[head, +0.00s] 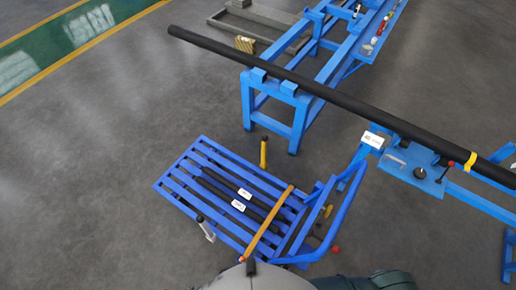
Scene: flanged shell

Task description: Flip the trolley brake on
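The trolley (176,187) is a blue slatted frame on the floor at the lower middle of the head view, with a blue push handle (340,213) at its right end. Two black tubes (228,204) with white labels lie on it, and an orange strip (268,224) crosses it. A yellow post (263,153) with a dark top stands at its far side. A pale lever (206,229) with a dark tip is at its near side. A red knob (336,249) shows beside the handle. I cannot tell which part is the brake, or its state. Neither gripper is in view.
A blue stand (249,98) behind the trolley carries a long black pipe (300,82) running diagonally to the right edge. A blue frame with a plate (411,176) is at the right. Grey floor (100,130) is clear left of the trolley.

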